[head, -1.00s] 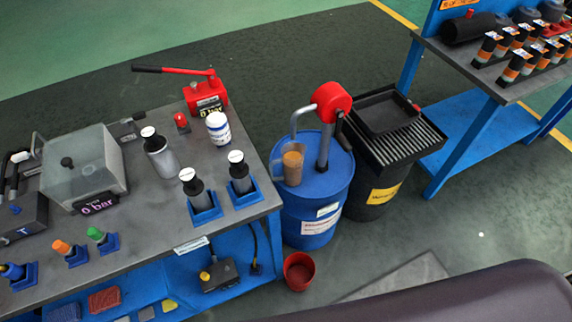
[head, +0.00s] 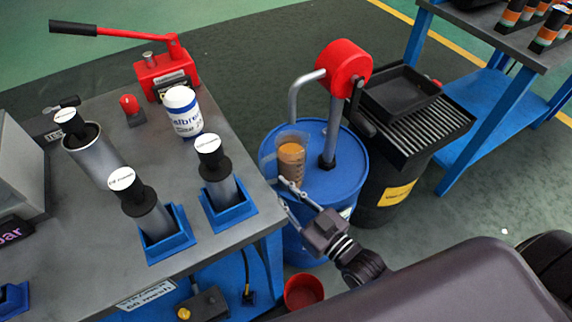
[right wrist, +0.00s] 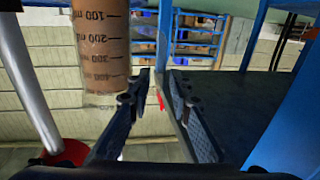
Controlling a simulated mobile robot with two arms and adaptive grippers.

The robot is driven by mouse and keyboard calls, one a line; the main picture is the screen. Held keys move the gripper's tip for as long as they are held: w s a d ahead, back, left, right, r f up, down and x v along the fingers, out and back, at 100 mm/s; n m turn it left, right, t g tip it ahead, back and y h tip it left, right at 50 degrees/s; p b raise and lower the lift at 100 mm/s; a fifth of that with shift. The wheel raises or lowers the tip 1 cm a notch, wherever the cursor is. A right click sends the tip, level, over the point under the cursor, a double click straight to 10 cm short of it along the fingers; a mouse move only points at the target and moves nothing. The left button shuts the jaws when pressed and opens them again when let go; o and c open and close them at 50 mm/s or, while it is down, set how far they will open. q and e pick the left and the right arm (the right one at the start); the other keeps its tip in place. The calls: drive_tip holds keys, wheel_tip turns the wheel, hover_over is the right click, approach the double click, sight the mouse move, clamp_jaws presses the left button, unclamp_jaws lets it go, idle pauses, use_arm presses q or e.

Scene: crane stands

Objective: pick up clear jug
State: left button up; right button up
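The clear jug (head: 291,160) holds brown liquid and stands on the lid of the blue drum (head: 348,180), beside the bent grey pipe of the red-headed pump. My right gripper (head: 284,193) is open and empty in front of and just below the jug in the head view. In the right wrist view the graduated jug (right wrist: 101,42) shows at the upper left. The fingers of my right gripper (right wrist: 159,76) have a gap between their tips, and the jug lies left of that gap. My left gripper is not in view.
The red pump head (head: 343,66) rises behind the jug. A black waste bin with a grate (head: 425,135) stands right of the drum. The workbench (head: 230,143) at left carries a white bottle (head: 183,111) and several cylinders. A red cup (head: 303,291) is on the floor.

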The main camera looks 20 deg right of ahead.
sight(265, 174)
drive_tip(key=x, duration=0.7)
drive_tip(key=shift+d+b, duration=0.1)
drive_tip(key=shift+b, duration=0.25)
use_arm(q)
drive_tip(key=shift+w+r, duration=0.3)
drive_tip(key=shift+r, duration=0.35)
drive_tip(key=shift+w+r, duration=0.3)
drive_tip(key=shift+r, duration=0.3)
use_arm(e)
drive_tip(key=shift+r, duration=0.1)
drive_tip(key=shift+c, duration=0.3)
clamp_jaws()
drive_tip(key=shift+r, duration=0.1)
